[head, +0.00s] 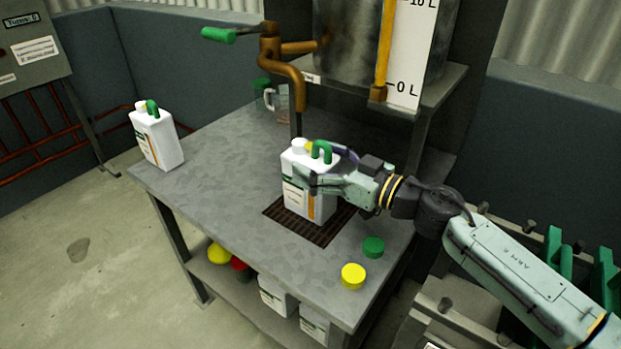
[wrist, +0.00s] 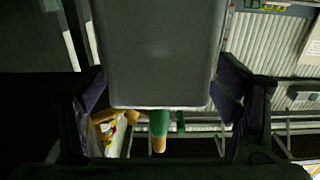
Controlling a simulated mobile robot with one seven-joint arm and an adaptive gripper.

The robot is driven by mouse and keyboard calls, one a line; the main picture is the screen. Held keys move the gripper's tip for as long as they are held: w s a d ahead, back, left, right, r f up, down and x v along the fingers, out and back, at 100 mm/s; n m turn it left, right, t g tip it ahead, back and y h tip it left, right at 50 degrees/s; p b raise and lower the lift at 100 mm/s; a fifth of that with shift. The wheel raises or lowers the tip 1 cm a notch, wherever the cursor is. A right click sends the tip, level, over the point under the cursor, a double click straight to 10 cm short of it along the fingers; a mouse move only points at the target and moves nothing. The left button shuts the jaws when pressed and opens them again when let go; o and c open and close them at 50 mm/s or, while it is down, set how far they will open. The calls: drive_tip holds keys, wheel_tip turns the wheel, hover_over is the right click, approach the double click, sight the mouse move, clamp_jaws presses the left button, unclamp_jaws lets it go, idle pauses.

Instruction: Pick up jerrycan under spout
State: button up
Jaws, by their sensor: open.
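The white jerrycan (head: 296,203) with a white cap, green handle and orange-striped label stands upright on the dark grate, below the brown spout (head: 297,92). My gripper (head: 318,178) reaches it from the right at upper-body height. It is open, with one finger across the near side and the other behind, partly hidden by the can. In the wrist view, a large grey flat surface (wrist: 155,50), apparently the shaded can, lies between the two fingers. Whether the fingers touch it I cannot tell.
A second white jerrycan (head: 158,140) stands at the table's left edge. A green cap (head: 373,247) and a yellow cap (head: 353,276) lie at the front right of the table (head: 225,160). A tank (head: 350,40) and crank stand above the grate (head: 325,232).

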drive_tip(key=shift+x, duration=1.05)
drive_tip(key=c, duration=1.9)
clamp_jaws()
drive_tip(key=shift+r, duration=0.2)
